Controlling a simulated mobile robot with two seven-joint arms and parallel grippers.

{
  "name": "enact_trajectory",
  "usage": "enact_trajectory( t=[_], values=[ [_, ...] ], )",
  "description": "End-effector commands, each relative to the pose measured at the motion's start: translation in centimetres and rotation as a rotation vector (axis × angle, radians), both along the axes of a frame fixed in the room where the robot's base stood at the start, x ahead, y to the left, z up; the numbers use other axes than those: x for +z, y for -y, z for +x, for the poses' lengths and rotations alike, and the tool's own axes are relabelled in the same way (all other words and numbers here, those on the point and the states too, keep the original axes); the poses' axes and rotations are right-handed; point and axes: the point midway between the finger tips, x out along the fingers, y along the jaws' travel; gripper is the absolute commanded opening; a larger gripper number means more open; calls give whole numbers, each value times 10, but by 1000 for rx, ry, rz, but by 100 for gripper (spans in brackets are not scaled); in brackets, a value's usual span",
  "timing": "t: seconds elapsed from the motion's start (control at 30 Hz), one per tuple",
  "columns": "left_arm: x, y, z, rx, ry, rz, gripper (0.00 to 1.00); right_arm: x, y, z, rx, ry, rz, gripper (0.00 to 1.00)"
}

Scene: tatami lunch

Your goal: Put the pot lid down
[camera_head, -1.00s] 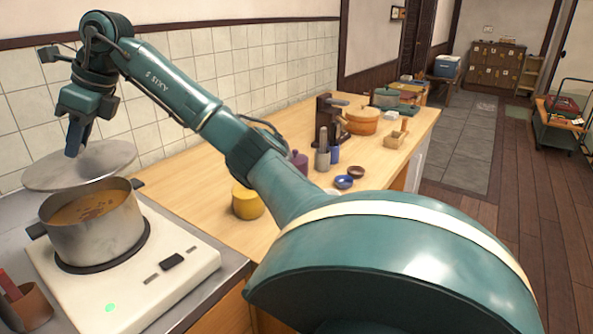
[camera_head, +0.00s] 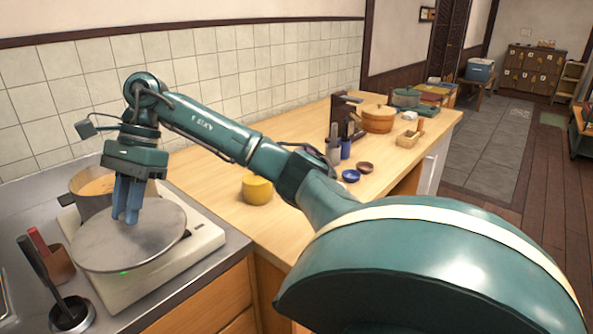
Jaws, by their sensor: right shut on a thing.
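The pot lid (camera_head: 105,248) is a flat grey metal disc. My right gripper (camera_head: 127,215) points down with blue fingers shut on the lid at its middle, hiding the grip point. The lid is over the front of the white stove (camera_head: 205,236) and covers part of it; I cannot tell whether it touches the stove top. The metal pot (camera_head: 85,203) stands uncovered behind the lid, with orange-brown soup in it. The lid and gripper hide part of the pot. My left gripper is not in view.
A brown holder with a red-handled tool (camera_head: 58,262) and a dark utensil holder (camera_head: 72,316) stand left of the lid. A yellow pot (camera_head: 257,189) is on the wooden counter (camera_head: 215,185). The counter between stove and yellow pot is clear.

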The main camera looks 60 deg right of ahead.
Motion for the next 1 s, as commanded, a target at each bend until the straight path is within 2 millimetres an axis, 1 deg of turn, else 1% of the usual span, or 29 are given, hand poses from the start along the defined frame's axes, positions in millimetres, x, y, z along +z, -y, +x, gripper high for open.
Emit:
enact_trajectory(
  t=[0.03,0.1,0.17,0.2,0.3,0.4,0.6,0.67,0.7,1.0],
  values=[
    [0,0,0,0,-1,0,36,-15,-12,-10,146,-6,1,0],
    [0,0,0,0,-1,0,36,-34,-25,-25,358,-6,2,0],
    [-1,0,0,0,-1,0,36,-50,-37,-38,537,-6,2,0],
    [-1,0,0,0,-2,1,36,-61,-44,-46,654,-5,2,0],
    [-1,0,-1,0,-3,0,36,-82,-59,-63,903,-3,-4,0],
    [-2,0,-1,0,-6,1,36,-100,-71,-76,1107,0,-3,0],
    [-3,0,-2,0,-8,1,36,-131,-93,-100,1446,1,-1,0],
    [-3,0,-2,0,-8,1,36,-139,-99,-106,1537,2,-1,0],
    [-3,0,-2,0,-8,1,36,-135,-97,-103,1522,6,-7,0],
    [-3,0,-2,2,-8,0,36,-135,-99,-102,1527,6,-8,0]
  ],
)
